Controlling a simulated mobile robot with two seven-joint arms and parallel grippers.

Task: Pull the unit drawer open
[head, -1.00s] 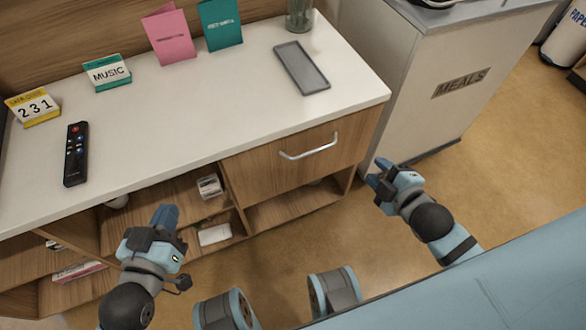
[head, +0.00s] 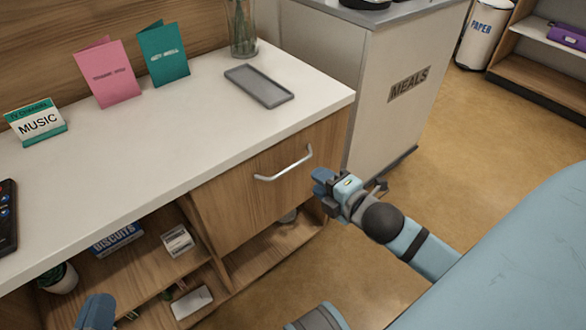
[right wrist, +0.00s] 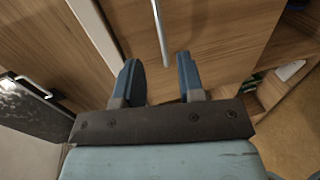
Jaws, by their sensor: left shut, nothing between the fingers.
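The unit drawer (head: 245,205) has a wood front that looks flush with the bedside unit, so it appears closed. Its silver bar handle (head: 284,166) is in plain sight. My right gripper (head: 322,183) is just right of the drawer front, apart from the handle. In the right wrist view its two blue fingers (right wrist: 160,78) are open and empty. The handle also shows there (right wrist: 160,35), ahead of the fingertips and in line with the gap between them. My left gripper (head: 97,312) is shut and empty at the lower left, partly cut off by the frame.
The white unit top (head: 190,145) holds a grey tray (head: 259,86), cards, a glass vase (head: 243,28) and a remote (head: 7,215). Open shelves with small boxes lie left of and below the drawer. A meals cart (head: 390,110) stands close on the right.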

